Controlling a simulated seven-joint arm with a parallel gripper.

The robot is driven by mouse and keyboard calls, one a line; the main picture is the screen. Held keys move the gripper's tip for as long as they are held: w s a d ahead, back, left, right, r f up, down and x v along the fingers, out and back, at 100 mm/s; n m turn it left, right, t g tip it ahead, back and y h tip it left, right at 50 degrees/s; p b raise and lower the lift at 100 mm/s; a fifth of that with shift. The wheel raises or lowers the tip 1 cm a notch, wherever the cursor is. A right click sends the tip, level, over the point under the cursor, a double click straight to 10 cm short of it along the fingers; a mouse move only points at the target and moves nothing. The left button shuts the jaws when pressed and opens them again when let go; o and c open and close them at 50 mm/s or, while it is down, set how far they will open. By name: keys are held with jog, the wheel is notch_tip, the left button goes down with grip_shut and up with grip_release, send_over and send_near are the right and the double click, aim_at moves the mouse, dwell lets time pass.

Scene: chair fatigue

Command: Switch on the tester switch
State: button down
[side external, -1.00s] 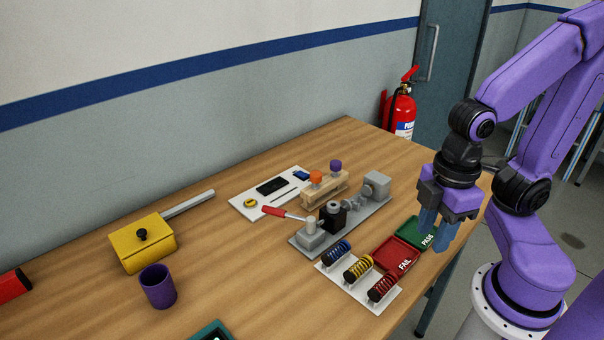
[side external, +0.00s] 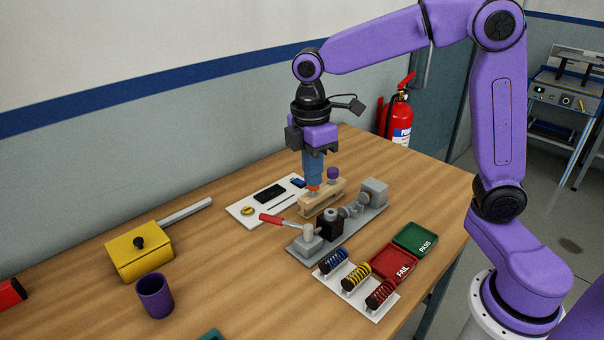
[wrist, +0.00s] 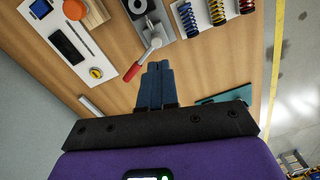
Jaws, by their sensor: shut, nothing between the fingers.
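My gripper (side external: 313,182) is shut and empty, its blue fingers pointing down. In the side view its tips overlap the orange knob (side external: 313,188) on the wooden block (side external: 322,203); I cannot tell whether they touch. In the wrist view the fingertips (wrist: 158,66) lie beside the red lever handle (wrist: 132,72), with the orange knob (wrist: 75,10) off to the left. The grey fixture (side external: 345,226) carries the red-handled lever (side external: 271,219). A bench machine (side external: 563,95) with a lit green spot and knobs stands at the far right. I cannot make out which part is the tester switch.
Coil springs on a white plate (side external: 340,290), a red FAIL tray (side external: 396,262) and a green PASS tray (side external: 416,239) stand in front. A yellow box (side external: 140,255) and purple cup (side external: 155,295) are left.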

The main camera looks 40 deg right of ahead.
jog(key=w+d, duration=0.3)
jog(key=w, duration=0.5)
jog(key=n+g, duration=0.1)
jog(key=n, duration=0.2)
send_over(303, 182)
jog(key=w, duration=0.2)
notch_tip(303, 182, down, 3)
jog(key=shift+a, duration=0.1)
jog(key=f, duration=0.4)
jog(key=s+f, duration=0.1)
jog(key=f, duration=0.9)
jog(key=shift+s, duration=0.4)
jog(key=shift+s+f, duration=0.1)
jog(key=shift+f, duration=0.1)
